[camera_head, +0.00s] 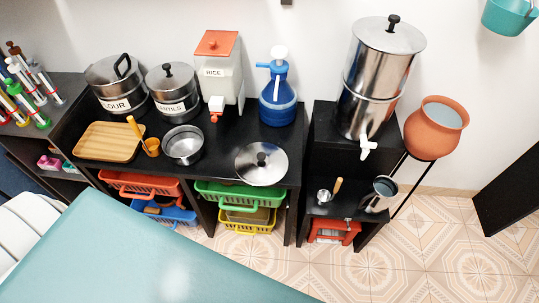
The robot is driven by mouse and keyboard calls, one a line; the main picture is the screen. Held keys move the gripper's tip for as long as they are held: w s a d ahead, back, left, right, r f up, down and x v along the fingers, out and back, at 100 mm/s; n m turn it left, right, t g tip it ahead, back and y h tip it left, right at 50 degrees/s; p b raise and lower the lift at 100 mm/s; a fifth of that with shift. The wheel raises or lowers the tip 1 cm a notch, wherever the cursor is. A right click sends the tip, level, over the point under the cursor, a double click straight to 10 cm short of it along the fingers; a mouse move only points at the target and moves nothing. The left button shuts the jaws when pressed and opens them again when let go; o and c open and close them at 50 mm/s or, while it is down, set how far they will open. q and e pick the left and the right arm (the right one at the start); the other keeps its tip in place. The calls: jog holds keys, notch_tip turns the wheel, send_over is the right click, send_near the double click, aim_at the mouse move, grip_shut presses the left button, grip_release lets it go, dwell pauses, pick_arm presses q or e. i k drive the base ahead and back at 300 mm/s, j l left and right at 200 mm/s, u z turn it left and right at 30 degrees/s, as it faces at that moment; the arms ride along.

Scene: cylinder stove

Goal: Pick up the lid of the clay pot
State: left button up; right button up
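The clay pot (428,142) is round and orange-brown and stands upright in a thin black stand at the right. A flat grey-blue surface shows inside its rim; I cannot tell whether it is water or something else. A round silver lid (249,172) with a black knob lies flat near the front edge of the black counter, apart from the pot. I cannot tell from its looks which vessel it fits. Neither of my grippers is in view.
A tall steel cylinder (372,82) with a tap stands on a black shelf left of the pot. An open metal pan (184,148), a blue jug (278,108) and a rice dispenser (221,80) surround the lid. A teal surface (130,262) fills the lower left.

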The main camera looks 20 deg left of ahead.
aim_at(261, 164)
jog(key=i+l+u, duration=0.35)
jog(key=i, duration=0.15)
jog(key=i+l+u, duration=0.4)
jog(key=i+l, duration=0.1)
